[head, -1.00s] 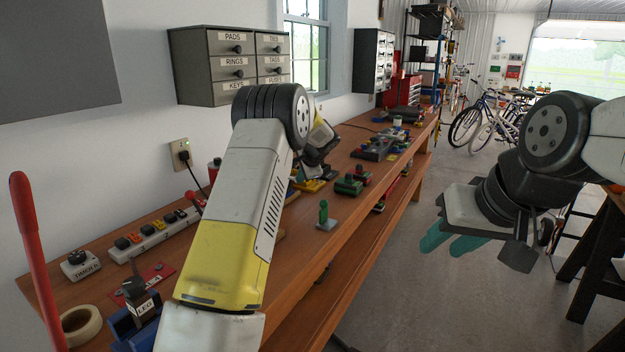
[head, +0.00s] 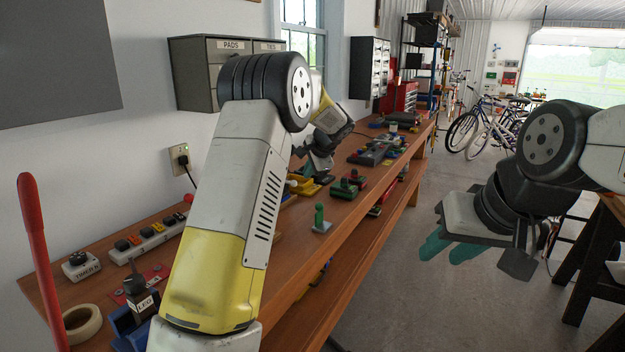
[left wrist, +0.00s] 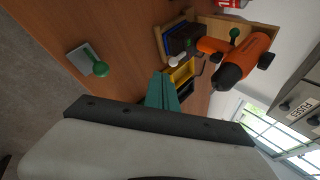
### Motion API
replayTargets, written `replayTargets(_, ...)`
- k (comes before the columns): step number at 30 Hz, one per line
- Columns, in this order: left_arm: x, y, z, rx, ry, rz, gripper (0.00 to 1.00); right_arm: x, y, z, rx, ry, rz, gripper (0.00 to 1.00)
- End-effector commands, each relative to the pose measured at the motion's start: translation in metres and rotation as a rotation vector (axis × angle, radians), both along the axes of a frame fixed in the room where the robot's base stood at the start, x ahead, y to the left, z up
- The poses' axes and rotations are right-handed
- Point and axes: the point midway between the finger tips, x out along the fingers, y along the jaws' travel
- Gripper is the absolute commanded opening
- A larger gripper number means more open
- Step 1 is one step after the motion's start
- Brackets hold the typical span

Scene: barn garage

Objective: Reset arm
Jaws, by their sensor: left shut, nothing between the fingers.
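My left gripper (head: 318,165) is above the workbench (head: 335,222), partly hidden behind my left forearm in the head view. In the left wrist view its teal fingers (left wrist: 162,92) are together with nothing between them. My right gripper (head: 451,247) hangs over the open floor to the right of the bench, its teal fingers pointing down and left. Nothing shows held in it, but the angle does not show clearly whether it is open.
A green-knobbed part on a plate (head: 321,220) stands near the bench's front edge. An orange drill (left wrist: 240,58) lies beside a yellow bin (left wrist: 183,72). Labelled drawers (head: 200,75) hang on the wall. Bare floor (head: 400,300) lies right of the bench.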

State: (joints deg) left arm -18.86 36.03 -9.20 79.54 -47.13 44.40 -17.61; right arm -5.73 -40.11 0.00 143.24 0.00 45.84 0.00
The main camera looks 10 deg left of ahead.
Motion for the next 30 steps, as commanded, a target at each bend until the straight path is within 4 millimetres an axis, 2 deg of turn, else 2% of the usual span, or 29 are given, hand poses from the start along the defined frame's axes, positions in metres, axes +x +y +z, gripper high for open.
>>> replayTargets(4,-0.007,-0.005,0.009,-0.001,0.0,-0.001,0.0,0.0,0.0,0.0,0.0,0.0,0.0,0.36)
replayTargets(16,-0.009,-0.005,0.012,-0.003,-0.001,0.002,0.0,0.0,0.0,0.0,0.0,0.0,0.0,0.36)
replayTargets(19,-0.02,0.001,0.021,-0.035,-0.004,0.023,0.0,0.0,0.0,0.0,0.0,0.0,0.0,0.36)
replayTargets(23,-0.06,0.015,0.044,-0.146,-0.009,0.094,0.0,0.0,0.0,0.0,0.0,0.0,0.0,0.36)
replayTargets(27,-0.129,0.03,0.071,-0.319,-0.014,0.201,0.0,0.0,0.0,0.0,0.0,0.0,0.0,0.36)
replayTargets(30,-0.182,0.035,0.084,-0.44,-0.017,0.273,0.0,0.0,0.0,0.0,0.0,0.0,0.0,0.36)
